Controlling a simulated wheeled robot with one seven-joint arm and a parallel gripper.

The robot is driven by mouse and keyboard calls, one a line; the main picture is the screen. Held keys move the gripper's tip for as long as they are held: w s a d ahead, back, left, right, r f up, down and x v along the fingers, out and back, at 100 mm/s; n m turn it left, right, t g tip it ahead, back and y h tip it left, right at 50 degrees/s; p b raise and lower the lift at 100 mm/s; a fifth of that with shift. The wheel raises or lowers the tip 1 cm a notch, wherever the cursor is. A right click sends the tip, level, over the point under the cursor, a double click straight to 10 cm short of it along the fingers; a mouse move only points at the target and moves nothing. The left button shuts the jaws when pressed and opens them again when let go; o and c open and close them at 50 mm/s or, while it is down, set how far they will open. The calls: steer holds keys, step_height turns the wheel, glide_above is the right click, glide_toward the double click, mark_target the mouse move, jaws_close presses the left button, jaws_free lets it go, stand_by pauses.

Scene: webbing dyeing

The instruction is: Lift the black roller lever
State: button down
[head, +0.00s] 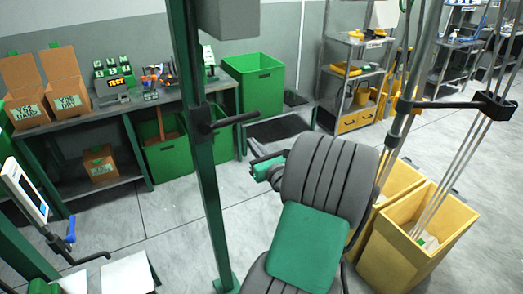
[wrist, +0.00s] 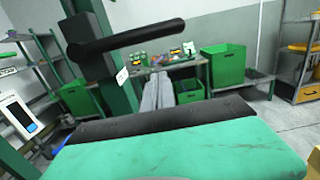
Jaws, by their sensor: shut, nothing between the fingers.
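The black roller lever (head: 232,119) sticks out to the right from a black bracket on the green upright post (head: 206,190). In the wrist view the lever (wrist: 130,37) is a thick black bar at the upper left, rising slightly to the right from its black block (wrist: 88,47). My gripper shows in the wrist view as two pale grey fingers (wrist: 158,80) side by side, shut and empty. In the picture they lie below the lever's right part, apart from it. In the head view my arm hides most of the gripper.
A workbench (head: 185,97) with cardboard boxes (head: 67,100) and small devices stands behind the post. A green bin (head: 253,82) is at the back. Yellow bins (head: 398,250) stand at right, below a grey pole with a black clamp (head: 445,104). A screen (head: 28,190) is at left.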

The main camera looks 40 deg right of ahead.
mark_target(238, 119)
steer(key=w+r+p, duration=0.1)
steer(key=r, duration=0.1)
steer(key=w+d+r+p, duration=0.1)
steer(key=w+r, duration=0.1)
steer(key=shift+s+r, duration=0.1)
steer(key=shift+r, duration=0.1)
stand_by(0.3)
